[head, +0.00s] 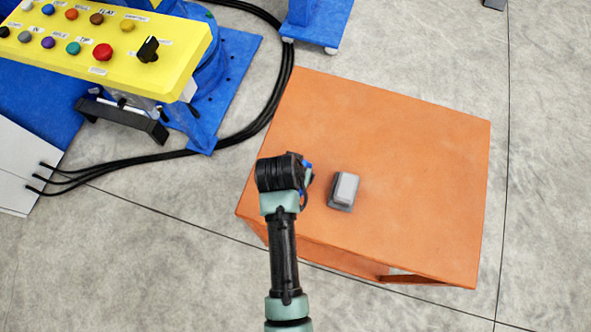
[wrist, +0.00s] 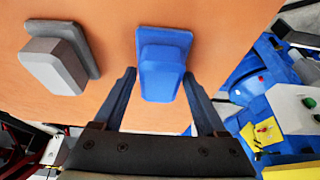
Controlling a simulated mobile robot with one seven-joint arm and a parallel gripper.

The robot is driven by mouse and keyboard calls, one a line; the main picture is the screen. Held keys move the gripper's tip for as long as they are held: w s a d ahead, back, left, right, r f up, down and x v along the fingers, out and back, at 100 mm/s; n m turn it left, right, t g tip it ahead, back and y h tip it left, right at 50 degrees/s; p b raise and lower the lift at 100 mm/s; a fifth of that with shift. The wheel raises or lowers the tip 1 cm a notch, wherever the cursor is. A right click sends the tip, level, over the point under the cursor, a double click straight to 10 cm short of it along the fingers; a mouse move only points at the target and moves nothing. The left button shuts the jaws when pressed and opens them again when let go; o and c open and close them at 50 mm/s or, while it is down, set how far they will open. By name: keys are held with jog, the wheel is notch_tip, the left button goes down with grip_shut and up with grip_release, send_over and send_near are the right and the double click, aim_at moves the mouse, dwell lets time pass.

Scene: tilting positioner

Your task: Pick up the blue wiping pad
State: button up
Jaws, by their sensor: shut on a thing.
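The blue wiping pad (wrist: 163,75) has a wide flat base and a raised block-shaped grip. In the wrist view it sits between the two dark fingers of my gripper (wrist: 159,78), which is shut on the raised grip. In the head view only a small blue bit of the pad (head: 308,165) shows beside my wrist, over the left part of the orange table (head: 410,150). My wrist hides the rest of it and the fingers. I cannot tell whether the pad touches the table top.
A similar grey pad (head: 344,190) stands on the table just right of my wrist; it also shows at left in the wrist view (wrist: 55,65). The table's right and far parts are clear. A yellow button panel (head: 105,40) and black cables (head: 270,110) are at left.

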jog(key=shift+c, duration=0.8)
notch_tip(320, 180, up, 10)
jog(key=shift+r, duration=0.1)
